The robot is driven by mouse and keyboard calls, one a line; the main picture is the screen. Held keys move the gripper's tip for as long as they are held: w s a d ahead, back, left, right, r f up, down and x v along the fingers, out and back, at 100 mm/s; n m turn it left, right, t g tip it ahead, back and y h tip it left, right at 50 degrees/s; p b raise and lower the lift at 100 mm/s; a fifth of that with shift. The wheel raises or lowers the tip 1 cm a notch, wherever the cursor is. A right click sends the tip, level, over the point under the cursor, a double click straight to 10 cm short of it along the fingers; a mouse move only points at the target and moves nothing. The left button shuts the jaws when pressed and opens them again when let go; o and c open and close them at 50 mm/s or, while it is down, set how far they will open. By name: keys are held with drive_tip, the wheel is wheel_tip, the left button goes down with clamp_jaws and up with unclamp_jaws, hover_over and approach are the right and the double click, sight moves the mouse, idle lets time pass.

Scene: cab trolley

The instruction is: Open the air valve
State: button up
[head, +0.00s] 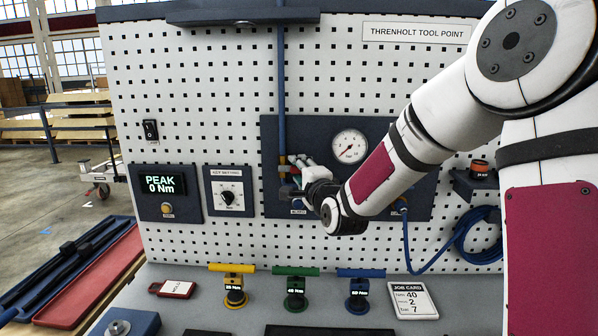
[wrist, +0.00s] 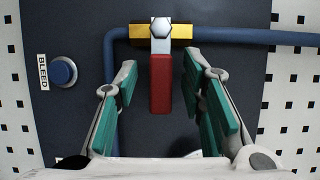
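The air valve has a brass body (wrist: 178,33) with a hex bolt and a red lever (wrist: 160,85). In the wrist view the lever lies crosswise to the blue pipe (wrist: 250,37). My gripper (wrist: 160,66) is open, with one green-padded finger on each side of the lever and gaps on both sides. I cannot tell how deep the lever is between the fingers.
A blue BLEED button (wrist: 64,71) is left of the valve in the wrist view. A pressure gauge (head: 349,146) is right of my gripper in the head view. A key setting dial (head: 228,197) is to the left. Yellow, green and blue tools (head: 295,285) stand on the bench below.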

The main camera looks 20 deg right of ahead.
drive_tip(key=shift+w, duration=0.3)
clamp_jaws()
